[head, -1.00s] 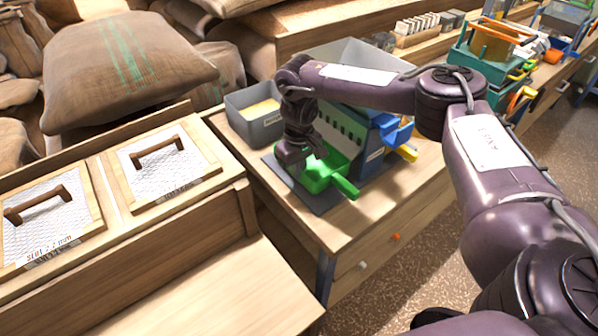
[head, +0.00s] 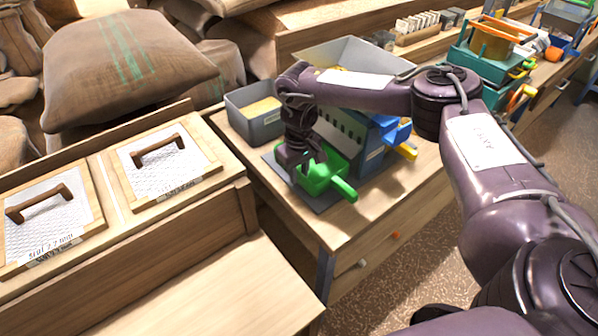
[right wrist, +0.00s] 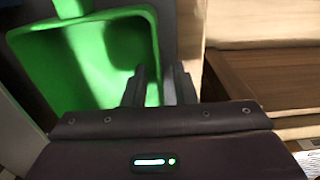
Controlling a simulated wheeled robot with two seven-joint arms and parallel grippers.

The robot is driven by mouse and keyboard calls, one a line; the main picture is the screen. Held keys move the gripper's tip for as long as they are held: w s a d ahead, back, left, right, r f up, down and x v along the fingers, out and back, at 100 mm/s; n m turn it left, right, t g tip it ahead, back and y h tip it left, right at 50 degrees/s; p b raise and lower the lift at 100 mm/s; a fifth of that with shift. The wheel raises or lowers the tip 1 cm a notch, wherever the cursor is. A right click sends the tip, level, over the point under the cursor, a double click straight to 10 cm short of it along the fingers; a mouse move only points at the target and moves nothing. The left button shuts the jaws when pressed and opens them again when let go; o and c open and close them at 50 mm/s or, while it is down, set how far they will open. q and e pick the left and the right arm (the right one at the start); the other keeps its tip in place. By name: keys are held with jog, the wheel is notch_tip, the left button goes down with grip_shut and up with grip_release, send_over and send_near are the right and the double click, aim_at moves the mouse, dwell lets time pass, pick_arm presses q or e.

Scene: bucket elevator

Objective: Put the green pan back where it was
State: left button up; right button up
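The green pan (head: 322,177) is a scoop with a stub handle (head: 345,190), at the front of the blue-and-grey machine (head: 352,135), over a dark grey mat (head: 318,203). My right gripper (head: 301,167) reaches down at the pan's left side. In the right wrist view, the pan's hollow (right wrist: 90,60) looks empty, and the fingers (right wrist: 155,85) stand close together on either side of its wall, shut on it. I cannot tell whether the pan touches the mat. My left gripper is not in view.
A grey bin (head: 254,114) with yellow contents stands left of the machine. Wooden boxes with handled mesh lids (head: 160,165) are at the left, and sacks (head: 125,70) lie behind. A blue tray (head: 396,131) juts from the machine's right side. The table's front right is clear.

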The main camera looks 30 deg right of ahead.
notch_tip(320, 180, up, 6)
jog(key=shift+f+b, duration=0.2)
jog(key=shift+b, duration=0.15)
notch_tip(320, 180, up, 7)
jog(key=p, duration=0.2)
jog(key=shift+f, duration=0.2)
jog(key=shift+s+f, duration=0.1)
